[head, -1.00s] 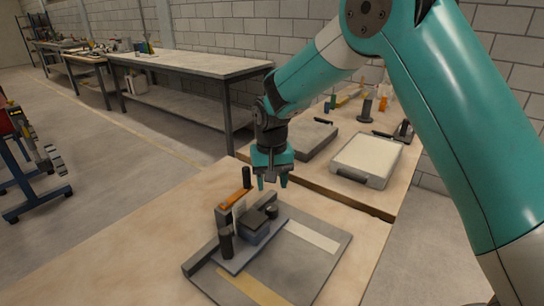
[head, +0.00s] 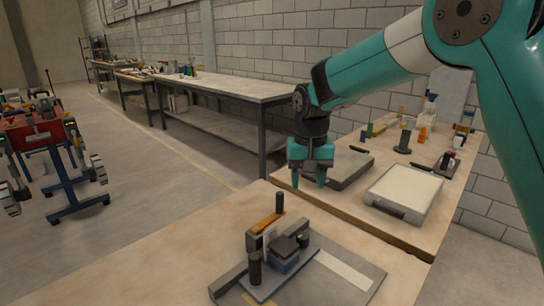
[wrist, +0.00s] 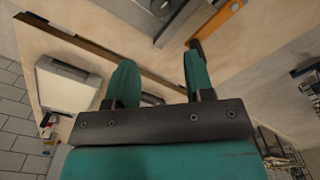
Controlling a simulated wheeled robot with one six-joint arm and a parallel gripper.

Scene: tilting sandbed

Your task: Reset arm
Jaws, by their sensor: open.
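My gripper (head: 311,182) hangs from my teal arm above the back edge of the near wooden table, pointing down. Its two fingers are apart with nothing between them. In the wrist view my gripper (wrist: 160,75) also shows both teal fingers spread and empty. The fixture (head: 283,255) with a dark block, black knobs and an orange-topped bar sits on a grey plate (head: 350,285) on the near table. It is below my gripper and apart from it.
A second table (head: 385,232) behind carries a white-topped case (head: 403,190), a dark flat case (head: 345,170) and several small tools. A long workbench (head: 215,85) stands along the wall. A red cart (head: 45,135) stands at left. The near table's left part is clear.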

